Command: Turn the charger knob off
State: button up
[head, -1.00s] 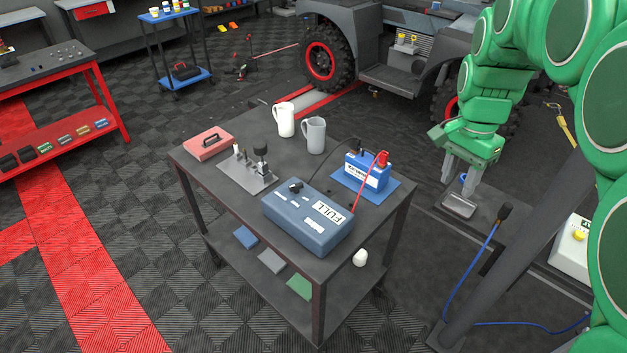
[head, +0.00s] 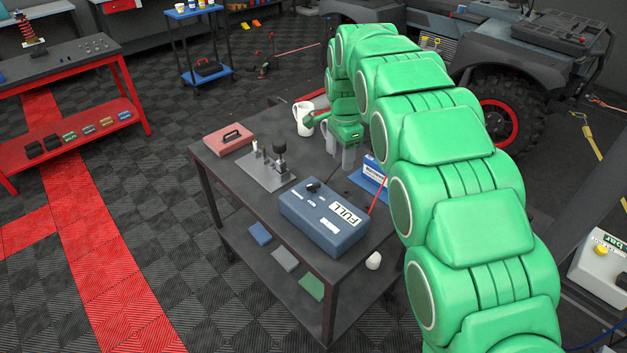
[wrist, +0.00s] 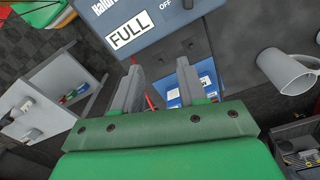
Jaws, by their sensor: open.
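The charger (head: 322,218) is a blue-grey box with a "FULL" label on the front part of the cart top. Its black knob (head: 312,186) stands on the upper face near the far edge. My gripper (head: 344,160) is open and empty, behind and right of the charger in the head view. In the wrist view its two grey fingers (wrist: 159,68) are apart, with nothing between them.
A mug (head: 303,118), a red box (head: 228,141) and a metal plate with a post (head: 266,172) share the cart top (head: 222,170).

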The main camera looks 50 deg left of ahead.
send_over(313, 184)
notch_tip(313, 184, down, 3)
jog(key=shift+f, duration=3.95)
grip_shut()
